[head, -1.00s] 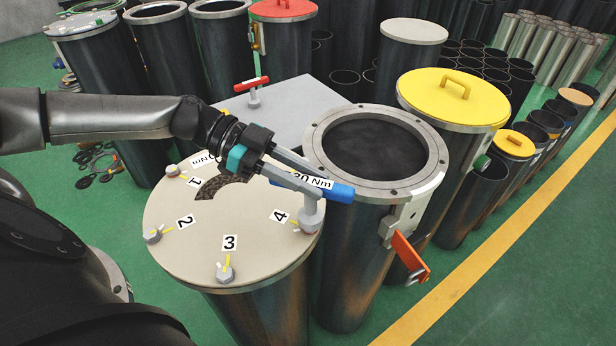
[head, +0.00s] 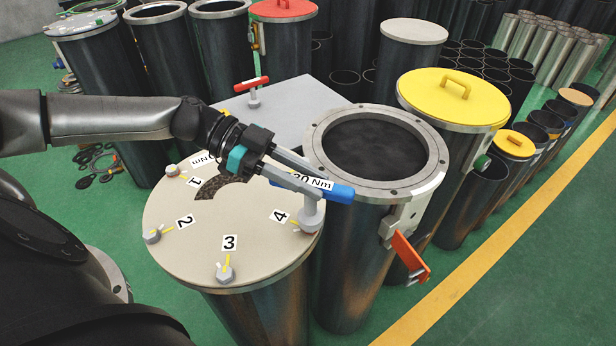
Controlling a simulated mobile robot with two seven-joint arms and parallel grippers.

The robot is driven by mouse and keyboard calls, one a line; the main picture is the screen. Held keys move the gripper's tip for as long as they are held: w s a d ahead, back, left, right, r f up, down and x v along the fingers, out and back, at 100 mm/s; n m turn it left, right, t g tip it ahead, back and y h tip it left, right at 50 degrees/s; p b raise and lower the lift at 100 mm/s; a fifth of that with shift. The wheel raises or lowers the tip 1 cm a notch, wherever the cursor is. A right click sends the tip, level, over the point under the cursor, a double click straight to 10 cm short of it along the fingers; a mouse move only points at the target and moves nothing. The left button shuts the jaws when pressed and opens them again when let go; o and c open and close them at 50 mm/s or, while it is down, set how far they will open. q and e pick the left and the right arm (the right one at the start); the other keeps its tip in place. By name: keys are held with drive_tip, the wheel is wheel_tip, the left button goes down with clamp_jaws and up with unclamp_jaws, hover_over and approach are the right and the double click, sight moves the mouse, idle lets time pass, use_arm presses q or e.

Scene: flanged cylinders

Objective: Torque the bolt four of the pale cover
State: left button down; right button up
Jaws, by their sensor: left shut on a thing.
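The pale cover (head: 195,255) lies on a dark cylinder and has several bolts with number labels beside them. Bolt four (head: 303,225) is at the cover's right edge, beside the label 4, partly hidden under the tool's socket. The blue-handled torque wrench (head: 340,193), with a label ending in "Nm", has its socket end (head: 312,212) down over bolt four. My left gripper (head: 310,187) is shut on the wrench above the cover's right side. Bolt two (head: 152,237) and bolt three (head: 225,274) stand uncovered, each with a yellow mark. My right gripper is not in view.
An open flanged cylinder (head: 318,150) with an orange-red lever (head: 410,257) stands right of the cover. A grey plate (head: 285,112) with a red-handled tool (head: 251,86) is behind. A yellow-lidded cylinder (head: 420,88) stands farther right. Green floor is free at the front right.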

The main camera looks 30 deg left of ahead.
use_arm(q)
drive_tip(key=shift+f+b, duration=0.7)
drive_tip(key=shift+f, duration=0.35)
drive_tip(key=shift+f+m+g, duration=0.15)
drive_tip(key=shift+m+g, duration=1)
drive_tip(key=shift+g, duration=0.3)
drive_tip(key=shift+f+m+g, duration=0.1)
drive_tip(key=shift+m+g, duration=1.05)
drive_tip(key=shift+g, duration=0.3)
idle(1.2)
drive_tip(key=shift+t, duration=0.3)
drive_tip(key=shift+r, duration=0.15)
drive_tip(key=shift+r+p, duration=1.5)
drive_tip(key=shift+r, duration=0.8)
drive_tip(key=shift+w+r, duration=0.1)
drive_tip(key=shift+r, duration=0.85)
